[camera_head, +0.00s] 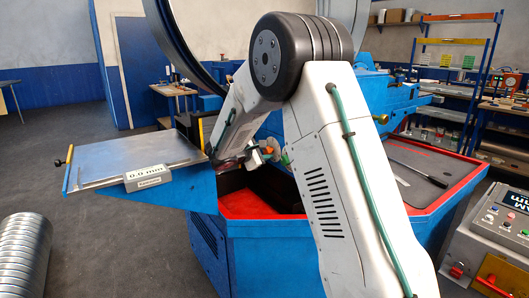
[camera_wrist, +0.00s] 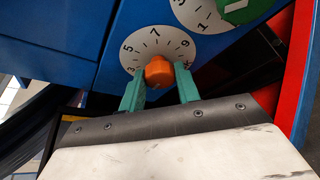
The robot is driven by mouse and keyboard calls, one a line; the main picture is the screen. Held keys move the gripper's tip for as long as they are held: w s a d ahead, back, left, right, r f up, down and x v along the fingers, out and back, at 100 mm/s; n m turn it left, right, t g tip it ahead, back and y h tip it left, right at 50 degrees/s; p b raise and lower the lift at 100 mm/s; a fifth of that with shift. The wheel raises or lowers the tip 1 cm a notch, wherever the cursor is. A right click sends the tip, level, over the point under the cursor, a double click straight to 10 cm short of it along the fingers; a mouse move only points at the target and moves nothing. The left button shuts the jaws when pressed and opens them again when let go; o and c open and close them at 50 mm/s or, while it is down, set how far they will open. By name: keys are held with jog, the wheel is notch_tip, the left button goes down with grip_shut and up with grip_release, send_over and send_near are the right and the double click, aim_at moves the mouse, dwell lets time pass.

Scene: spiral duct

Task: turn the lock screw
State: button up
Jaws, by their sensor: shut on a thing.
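An orange knob (camera_wrist: 159,72) sits at the lower edge of a white dial (camera_wrist: 150,45) with numbers, on the blue machine face. My gripper (camera_wrist: 160,84) has its two green fingers on either side of this knob and is shut on it. In the head view the orange knob (camera_head: 267,150) shows small beside my gripper (camera_head: 272,154), partly hidden by my arm. No label marks a lock screw, so I cannot tell by name whether this knob is it.
A second dial with a green knob (camera_wrist: 243,8) is close by at the upper right in the wrist view. A red-edged opening (camera_head: 262,205) lies below my gripper. A side table (camera_head: 130,157) with a "0.0 mm" display (camera_head: 149,177) stands left. A control box (camera_head: 490,235) stands right.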

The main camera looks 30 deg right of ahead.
jog(key=m+t+h, duration=0.1)
jog(key=m, duration=0.2)
jog(key=shift+s+f+m+t, duration=0.1)
jog(key=shift+m+t, duration=0.2)
jog(key=shift+t, duration=0.1)
jog(key=m, duration=0.2)
jog(key=m+t+h, duration=0.1)
jog(key=shift+f+m, duration=0.2)
jog(key=shift+m, duration=0.2)
jog(key=m+h, duration=0.2)
jog(key=m, duration=0.2)
jog(key=shift+f+m, duration=0.1)
jog(key=shift+m, duration=0.2)
jog(key=shift+f+m+g+h, duration=0.15)
jog(key=shift+m+h, duration=0.3)
jog(key=shift+m, duration=0.8)
jog(key=shift+r+m+g+h, duration=0.15)
jog(key=shift+m+h, duration=0.3)
jog(key=shift+m, duration=0.8)
jog(key=shift+f, duration=0.1)
jog(key=o, duration=1)
jog(key=shift+d, duration=0.1)
jog(key=shift+c, duration=0.2)
